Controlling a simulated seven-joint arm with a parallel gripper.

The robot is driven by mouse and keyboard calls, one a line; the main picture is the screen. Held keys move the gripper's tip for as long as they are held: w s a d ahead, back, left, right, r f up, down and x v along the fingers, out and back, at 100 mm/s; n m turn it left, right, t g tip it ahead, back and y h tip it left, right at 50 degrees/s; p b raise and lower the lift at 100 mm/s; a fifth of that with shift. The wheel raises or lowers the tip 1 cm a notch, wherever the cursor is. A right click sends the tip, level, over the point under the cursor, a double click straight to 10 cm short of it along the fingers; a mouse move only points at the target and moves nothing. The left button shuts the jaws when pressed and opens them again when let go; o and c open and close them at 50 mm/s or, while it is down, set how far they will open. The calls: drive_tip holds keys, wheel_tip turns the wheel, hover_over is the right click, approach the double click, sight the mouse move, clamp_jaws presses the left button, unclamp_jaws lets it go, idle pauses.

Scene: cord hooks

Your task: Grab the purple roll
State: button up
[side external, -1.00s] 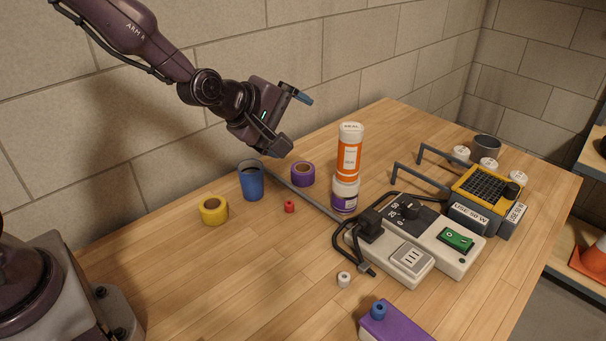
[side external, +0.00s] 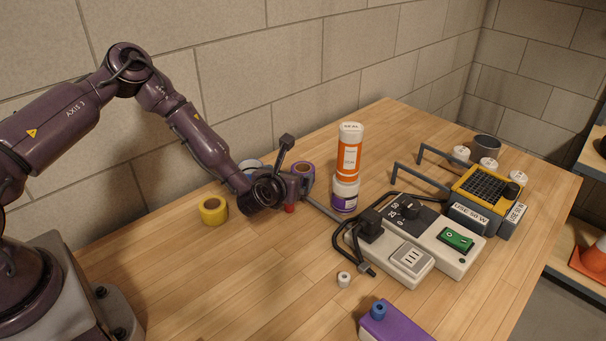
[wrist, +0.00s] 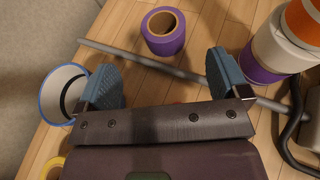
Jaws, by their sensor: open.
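The purple roll (side external: 304,170) stands on the table near the wall, left of the orange and white bottles. In the wrist view the purple roll (wrist: 164,31) lies beyond my fingertips, between their lines and apart from both. My gripper (wrist: 163,80) is open with blue finger pads and nothing between them. In the side view my gripper (side external: 294,184) is low over the table, just in front of the roll and partly covering it.
A grey rod (wrist: 150,61) lies between my gripper and the roll. The orange bottle (side external: 349,148) stands on a white and purple jar (side external: 344,194) to the right. A yellow roll (side external: 213,210) is at left; a red spool (side external: 289,208) is under my gripper.

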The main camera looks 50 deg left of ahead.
sight(305, 167)
drive_tip(key=x, duration=0.9)
drive_tip(key=shift+w+f, duration=0.2)
drive_tip(key=shift+w, duration=0.1)
drive_tip(key=c, duration=1)
drive_tip(key=shift+r, duration=0.1)
